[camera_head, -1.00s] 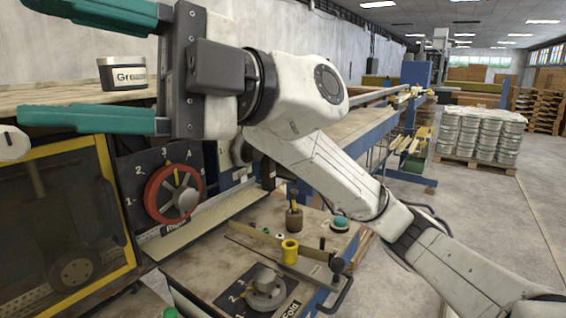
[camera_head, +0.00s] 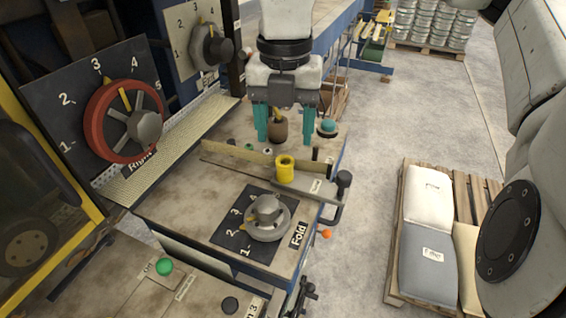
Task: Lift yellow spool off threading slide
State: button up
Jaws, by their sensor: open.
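The yellow spool (camera_head: 285,168) stands upright on the grey threading slide (camera_head: 305,185), which lies on the worn work table just behind the Fold dial. My gripper (camera_head: 284,138) points down with its teal fingers apart. It appears behind the spool in the picture, with a brown bottle-like object (camera_head: 278,128) showing between the fingers. I cannot tell whether the fingers stand in front of or around that object. The spool is clear of the fingers and fully visible.
The Fold dial (camera_head: 266,215) stands in front of the slide. A black-knobbed handle (camera_head: 343,180) sticks up at the slide's right end. A thin upright strip (camera_head: 235,160) runs along the slide's left. A teal-topped button (camera_head: 327,127) stands right of my gripper. The floor to the right is open before a pallet (camera_head: 396,250) with bags.

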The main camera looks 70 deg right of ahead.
aim_at(285, 162)
jog(key=shift+s+a+f+p, duration=0.1)
jog(key=shift+f+p, duration=0.45)
jog(key=shift+f, duration=1.3)
jog(key=shift+s+a+f+p, duration=0.1)
jog(key=shift+f+p, duration=0.4)
jog(key=shift+f, duration=1.3)
jog(key=shift+w, duration=0.1)
jog(key=c, duration=1.1)
jog(key=shift+r, duration=0.1)
notch_tip(285, 162, up, 10)
jog(key=b, duration=0.2)
